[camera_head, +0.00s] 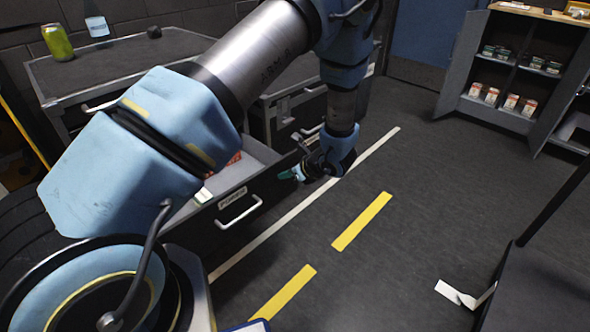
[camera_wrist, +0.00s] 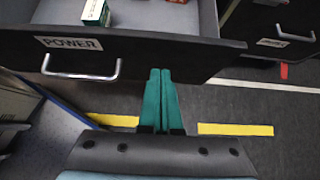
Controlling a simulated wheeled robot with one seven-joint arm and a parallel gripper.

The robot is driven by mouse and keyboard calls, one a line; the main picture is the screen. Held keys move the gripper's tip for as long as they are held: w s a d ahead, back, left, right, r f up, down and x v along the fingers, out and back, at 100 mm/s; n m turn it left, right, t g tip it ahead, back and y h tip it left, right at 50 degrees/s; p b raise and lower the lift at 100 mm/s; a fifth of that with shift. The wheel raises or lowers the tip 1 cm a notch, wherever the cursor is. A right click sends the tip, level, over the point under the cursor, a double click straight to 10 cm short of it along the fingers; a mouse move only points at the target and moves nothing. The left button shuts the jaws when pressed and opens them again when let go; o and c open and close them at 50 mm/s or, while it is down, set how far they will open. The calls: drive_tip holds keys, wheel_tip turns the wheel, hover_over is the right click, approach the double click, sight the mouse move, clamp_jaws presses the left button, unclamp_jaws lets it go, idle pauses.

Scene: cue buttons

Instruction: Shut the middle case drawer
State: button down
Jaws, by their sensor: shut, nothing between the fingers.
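An open drawer with a dark front (camera_head: 262,190) and a label reading POWER juts out from the case on the left. Its front (camera_wrist: 190,58) and silver handle (camera_wrist: 80,68) fill the upper left of the wrist view. My gripper (camera_head: 290,174) is at the right end of this front in the head view. In the wrist view its teal fingers (camera_wrist: 160,72) are together and empty, overlapping the front to the right of the handle. I cannot tell whether they touch it. My arm hides much of the case in the head view.
Another labelled drawer front (camera_wrist: 280,32) is at the right. A green can (camera_head: 57,42) stands on the dark top (camera_head: 130,62). Floor right of my gripper is clear, with yellow marks (camera_head: 362,222).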

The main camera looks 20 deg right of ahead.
sight(270, 170)
drive_tip(key=w, duration=0.1)
drive_tip(key=w+a, duration=0.1)
drive_tip(key=w+p, duration=0.1)
drive_tip(key=shift+w+a, duration=0.25)
drive_tip(key=shift+a, duration=0.05)
drive_tip(key=shift+w, duration=0.1)
